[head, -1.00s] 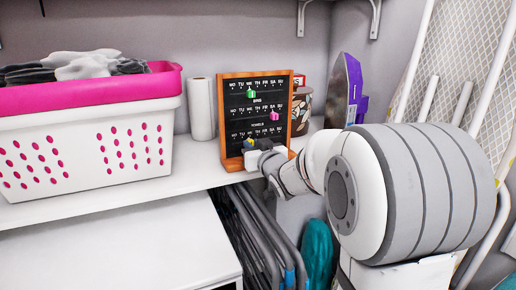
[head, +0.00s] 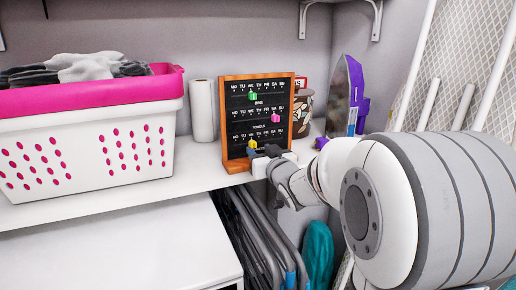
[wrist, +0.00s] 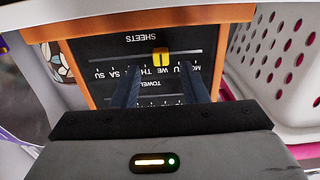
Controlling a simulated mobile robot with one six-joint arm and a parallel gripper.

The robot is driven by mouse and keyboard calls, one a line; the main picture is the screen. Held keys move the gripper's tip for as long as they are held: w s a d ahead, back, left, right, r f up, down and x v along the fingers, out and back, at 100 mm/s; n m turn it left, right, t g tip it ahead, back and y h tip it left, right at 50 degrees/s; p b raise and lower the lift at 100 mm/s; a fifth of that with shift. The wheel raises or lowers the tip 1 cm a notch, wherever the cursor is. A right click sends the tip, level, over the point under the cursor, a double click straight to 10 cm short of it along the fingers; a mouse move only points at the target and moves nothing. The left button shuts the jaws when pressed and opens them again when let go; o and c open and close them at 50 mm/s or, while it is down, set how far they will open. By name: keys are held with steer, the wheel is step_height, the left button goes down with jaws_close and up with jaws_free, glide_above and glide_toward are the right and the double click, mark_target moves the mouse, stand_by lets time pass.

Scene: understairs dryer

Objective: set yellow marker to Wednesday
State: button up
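The dark day board (head: 240,110) has a wooden frame and stands on the shelf. Its yellow marker (head: 252,143) sits on the lowest row, labelled SHEETS. In the upside-down wrist view, the yellow marker (wrist: 161,57) lines up with the WE label, with TH just left of it. My gripper (wrist: 158,66) is open, its two dark fingers pointing at the board on either side of the marker, with gaps to it. In the head view my gripper (head: 264,151) is at the board's lower edge. The FR label is hidden behind a finger.
A green marker (head: 252,96) and a pink marker (head: 275,118) sit on the rows above. A white-and-pink laundry basket (head: 85,145) is left of the board, a paper roll (head: 203,110) behind-left. A patterned pot (head: 303,115) and an iron (head: 345,95) are to the right.

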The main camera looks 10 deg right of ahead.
steer(key=shift+s+d, duration=0.15)
steer(key=shift+s, duration=1)
steer(key=shift+s+d, duration=0.15)
steer(key=shift+s, duration=0.95)
steer(key=s+a+r+g+h+p, duration=0.1)
steer(key=s+g+p, duration=0.6)
steer(key=s, duration=0.7)
steer(key=s+a+r+m+g+h+p, duration=0.1)
steer(key=s+a+g+p, duration=0.1)
steer(key=s+g+p, duration=0.6)
steer(key=s+p, duration=0.3)
steer(key=s, duration=0.3)
steer(key=shift+a+r+m+h, duration=0.2)
steer(key=shift+a+m+h, duration=0.1)
steer(key=shift+a, duration=0.05)
